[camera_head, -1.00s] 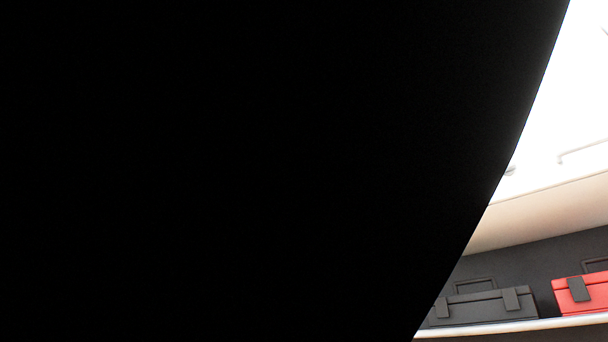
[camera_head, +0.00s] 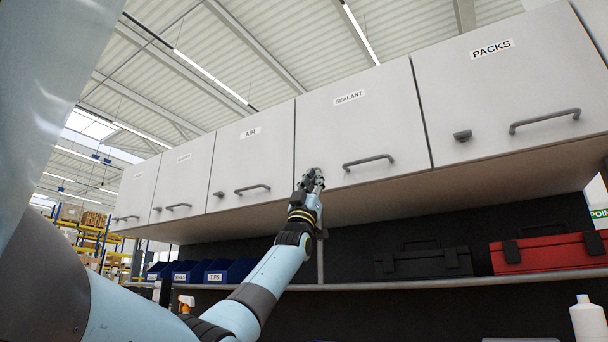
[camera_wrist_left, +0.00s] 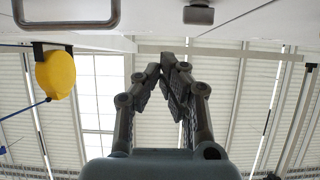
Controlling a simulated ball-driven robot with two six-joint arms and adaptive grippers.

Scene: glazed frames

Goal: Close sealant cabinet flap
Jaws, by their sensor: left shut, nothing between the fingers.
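The sealant cabinet flap (camera_head: 360,115) is a pale grey panel labelled SEALANT in the head view. It hangs down in line with the neighbouring flaps and looks shut. Its dark bar handle (camera_head: 368,161) is near its lower edge. My left gripper (camera_head: 313,176) is at the flap's lower left corner, left of the handle; I cannot tell whether it touches. In the left wrist view my left gripper (camera_wrist_left: 168,70) has its fingertips together with nothing between them. A handle (camera_wrist_left: 67,22) and a small catch (camera_wrist_left: 198,14) show above it there. My right gripper is not in view.
The AIR flap (camera_head: 250,165) is on the left and the PACKS flap (camera_head: 510,90) on the right, both shut. Below, a shelf (camera_head: 400,283) carries blue bins (camera_head: 228,271), a black toolbox (camera_head: 424,264) and a red toolbox (camera_head: 547,253). A white bottle (camera_head: 588,320) stands lower right.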

